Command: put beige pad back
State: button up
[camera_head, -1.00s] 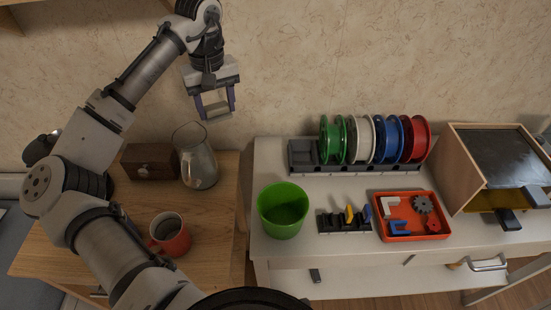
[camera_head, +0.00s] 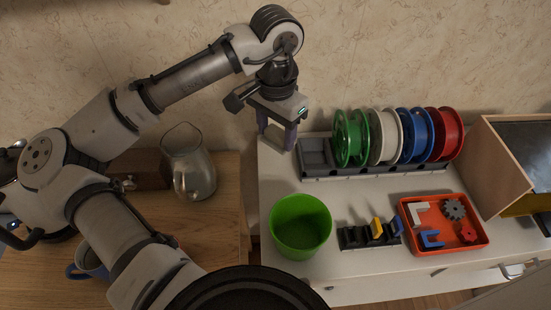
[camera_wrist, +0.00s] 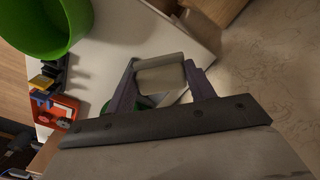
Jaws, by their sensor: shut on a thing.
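My gripper (camera_head: 276,136) is in the air above the back left of the white cabinet top, left of the spools, fingers pointing down. In the wrist view my gripper (camera_wrist: 161,72) is shut on a pale beige pad (camera_wrist: 160,78), which spans the gap between the two fingers. In the head view the pad is hard to make out. A small black rack (camera_head: 352,238) stands on the cabinet, right of the green bucket, with a yellow pad (camera_head: 377,228) and a blue pad (camera_head: 394,227) upright in it. The rack also shows at the left of the wrist view.
A green bucket (camera_head: 301,228) stands left of the rack. An orange tray (camera_head: 470,241) with several small parts lies to its right. Several spools (camera_head: 384,137) stand in a grey holder (camera_head: 318,159) behind. A glass jug (camera_head: 190,170) stands on the wooden table.

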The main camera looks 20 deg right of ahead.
notch_tip(320, 180, down, 10)
jog(key=shift+r, duration=0.2)
jog(key=shift+f, duration=0.15)
jog(key=o, duration=0.9)
notch_tip(320, 180, up, 12)
jog(key=shift+r, duration=0.15)
